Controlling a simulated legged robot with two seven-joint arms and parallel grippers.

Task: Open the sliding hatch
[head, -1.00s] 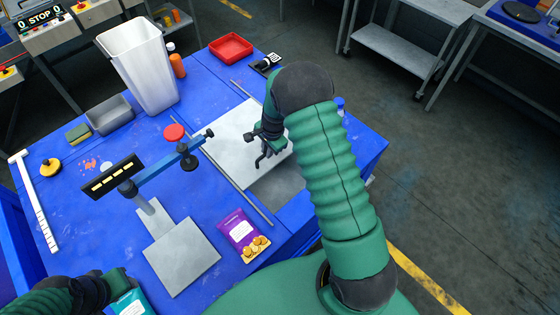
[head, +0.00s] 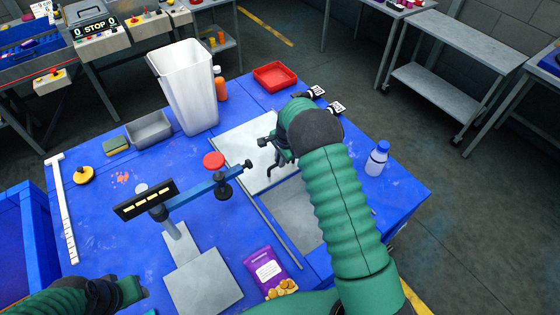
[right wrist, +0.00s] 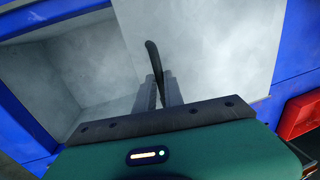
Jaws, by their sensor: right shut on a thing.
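The sliding hatch (head: 246,138) is a pale grey plate lying in rails on the blue table. It is partly open, with a grey recess (head: 296,213) exposed on its near side. My right gripper (head: 277,157) is over the plate. In the right wrist view, the right gripper (right wrist: 160,92) is shut on the hatch's dark curved handle (right wrist: 153,56), with the hatch plate (right wrist: 215,40) behind it and the open recess (right wrist: 60,85) to the left. My left gripper (head: 128,290) is at the lower left, apart from the hatch; its fingers are unclear.
A purple snack bag (head: 268,270) lies near the recess. A white bin (head: 185,90), a red tray (head: 276,75) and a white bottle (head: 377,160) stand around the hatch.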

